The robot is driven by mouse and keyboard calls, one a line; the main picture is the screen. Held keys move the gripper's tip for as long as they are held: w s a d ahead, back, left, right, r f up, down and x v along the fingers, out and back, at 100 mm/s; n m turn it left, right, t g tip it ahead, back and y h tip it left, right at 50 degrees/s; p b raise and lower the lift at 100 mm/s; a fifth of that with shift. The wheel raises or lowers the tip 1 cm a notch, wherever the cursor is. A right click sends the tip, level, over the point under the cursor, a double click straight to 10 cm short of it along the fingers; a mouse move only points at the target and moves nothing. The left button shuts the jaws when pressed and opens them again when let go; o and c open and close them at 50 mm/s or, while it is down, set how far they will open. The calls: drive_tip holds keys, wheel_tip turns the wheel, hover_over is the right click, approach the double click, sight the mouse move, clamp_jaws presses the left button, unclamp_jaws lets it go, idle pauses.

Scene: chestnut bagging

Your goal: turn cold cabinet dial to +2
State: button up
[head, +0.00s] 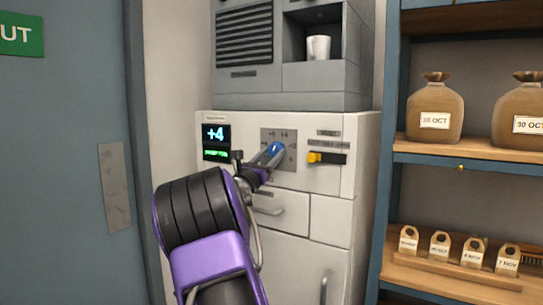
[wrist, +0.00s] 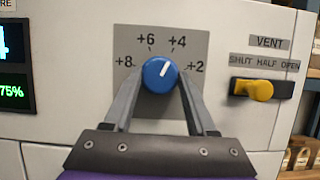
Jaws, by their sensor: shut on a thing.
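The cold cabinet dial (wrist: 160,75) is a round blue knob on a grey plate (wrist: 198,47) marked +8, +6, +4 and +2. Its white pointer line tilts up and right, towards +4. My gripper (wrist: 161,84) has one finger on each side of the knob and is shut on it. In the head view the blue dial (head: 277,148) shows at the tip of my gripper (head: 271,156). The display (head: 216,140) left of the dial reads +4; its upper part is cut off in the wrist view, where 75% (wrist: 12,92) shows in green.
A yellow vent lever (wrist: 257,89) on a black slot, labelled shut, half, open, sits right of the dial. Drawers (head: 282,210) lie below the panel. A white cup (head: 319,47) stands in a niche above. Shelves (head: 424,155) with sacks and small bags stand at right.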

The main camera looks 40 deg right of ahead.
drive_tip(key=shift+m, duration=0.3)
drive_tip(key=m+g, duration=0.1)
drive_tip(key=m, duration=0.1)
drive_tip(key=m+g+b, duration=0.1)
drive_tip(key=m+g, duration=0.1)
drive_tip(key=m, duration=0.1)
drive_tip(key=shift+w+r+h, duration=0.1)
drive_tip(key=shift+w+h, duration=0.05)
drive_tip(key=shift+h, duration=0.15)
drive_tip(key=m+g, duration=0.1)
drive_tip(key=m, duration=0.1)
drive_tip(key=m+g, duration=0.1)
drive_tip(key=m, duration=0.1)
drive_tip(key=m+g, duration=0.1)
drive_tip(key=m, duration=0.2)
drive_tip(key=shift+w+a+r, duration=0.1)
drive_tip(key=shift+w+r, duration=0.05)
drive_tip(key=shift+r, duration=0.1)
drive_tip(key=shift+m+g, duration=0.3)
drive_tip(key=o, duration=1.4)
drive_tip(key=shift+f, duration=0.1)
drive_tip(key=shift+c, duration=0.2)
drive_tip(key=shift+f, duration=0.1)
